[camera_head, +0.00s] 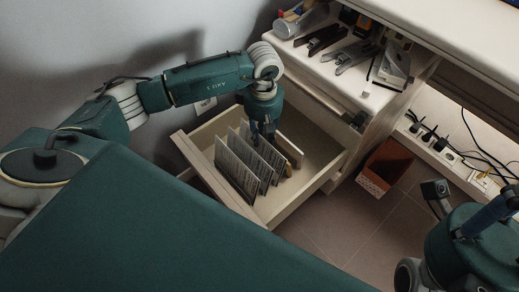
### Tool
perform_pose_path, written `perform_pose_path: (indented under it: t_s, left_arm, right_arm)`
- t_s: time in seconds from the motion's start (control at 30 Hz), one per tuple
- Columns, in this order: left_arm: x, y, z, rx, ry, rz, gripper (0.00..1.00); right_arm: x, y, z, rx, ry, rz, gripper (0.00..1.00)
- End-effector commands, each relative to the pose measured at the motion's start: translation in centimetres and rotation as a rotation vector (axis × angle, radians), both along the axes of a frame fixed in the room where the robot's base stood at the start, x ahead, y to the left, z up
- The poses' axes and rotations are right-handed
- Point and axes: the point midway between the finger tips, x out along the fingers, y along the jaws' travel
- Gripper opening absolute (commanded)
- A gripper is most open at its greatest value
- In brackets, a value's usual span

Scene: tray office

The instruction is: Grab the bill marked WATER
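Several upright papers or bills stand in a row inside the open drawer (315,176). The front one (236,176) is a grey printed sheet, with more sheets close behind it. The print is too small to read, so I cannot tell which one is marked WATER. My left gripper (263,134) points down over the drawer, at the top edges of the rear sheets. Its fingers are dark and small here, and I cannot tell whether they are open or touch a sheet. My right arm shows at the lower right, but its fingertips do not show.
A white desktop (335,66) above the drawer holds staplers (326,38) and other office items. A reddish-brown bin (385,167) stands on the floor right of the drawer. A power strip (440,150) with plugs and cables lies at the right. A wall is behind the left arm.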

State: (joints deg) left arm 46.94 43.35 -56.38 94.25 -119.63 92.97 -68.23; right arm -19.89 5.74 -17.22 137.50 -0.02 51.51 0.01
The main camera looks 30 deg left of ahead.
Motion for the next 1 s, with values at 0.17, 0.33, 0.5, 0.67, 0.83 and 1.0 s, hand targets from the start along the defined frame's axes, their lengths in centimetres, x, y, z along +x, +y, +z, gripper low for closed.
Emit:
perform_pose_path:
  t_s: [0.17, 0.33, 0.5, 0.67, 0.83, 1.0]
  left_arm:
    - [0.04, -0.01, 0.11, 0.0, -0.001, 0.0, 0.27]
    - [0.03, -0.02, 0.12, 0.0, -0.001, 0.0, 0.0]
    - [0.05, -0.03, 0.11, -0.001, -0.002, 0.0, 0.0]
    - [0.07, -0.04, 0.1, -0.001, -0.003, 0.0, 0.0]
    - [0.06, -0.03, 0.1, -0.001, -0.002, 0.0, 0.0]
    - [0.05, -0.03, 0.17, -0.001, -0.002, 0.0, 0.0]
  right_arm:
    - [0.01, 0.01, 0.1, 0.0, 0.0, 0.0, 0.33]
    - [0.0, 0.01, 0.1, 0.0, 0.0, 0.0, 0.33]
    - [0.0, 0.0, 0.11, 0.0, 0.0, 0.0, 0.33]
    - [0.0, 0.0, 0.1, 0.0, 0.0, 0.0, 0.33]
    - [0.01, -0.01, 0.11, 0.0, -0.001, 0.0, 0.33]
    - [0.0, -0.01, 0.16, 0.0, -0.001, 0.0, 0.33]
